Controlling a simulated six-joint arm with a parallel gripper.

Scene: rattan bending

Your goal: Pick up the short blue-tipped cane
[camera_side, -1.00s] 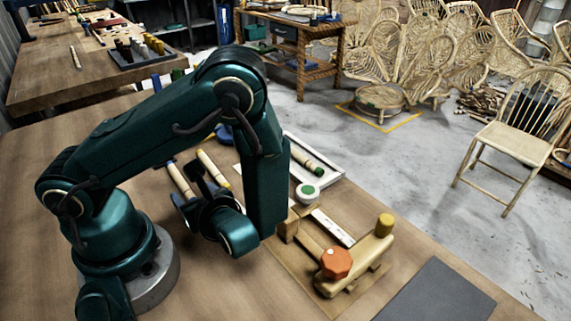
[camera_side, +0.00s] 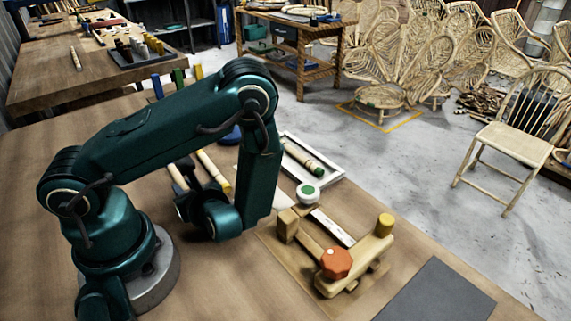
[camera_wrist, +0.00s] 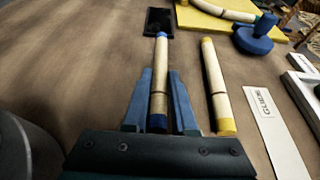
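The short blue-tipped cane (camera_wrist: 160,75) is a pale cane with darker bands and a blue end at each tip. It lies lengthwise in the wrist view, and in the side view (camera_side: 178,176) it is partly hidden by my arm. My gripper (camera_wrist: 160,80) is low, with one finger on each side of the near half of the cane. The fingers look open, with narrow gaps beside the cane. The cane appears to rest on the table. In the side view the fingertips are mostly hidden behind my wrist.
A yellow-tipped cane (camera_wrist: 216,85) lies close to the right of the gripper. A green-tipped cane (camera_side: 304,159) lies in a white tray (camera_side: 335,181). A bending jig with an orange knob (camera_side: 336,262) stands at the front right. A label strip (camera_wrist: 268,115) lies farther right.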

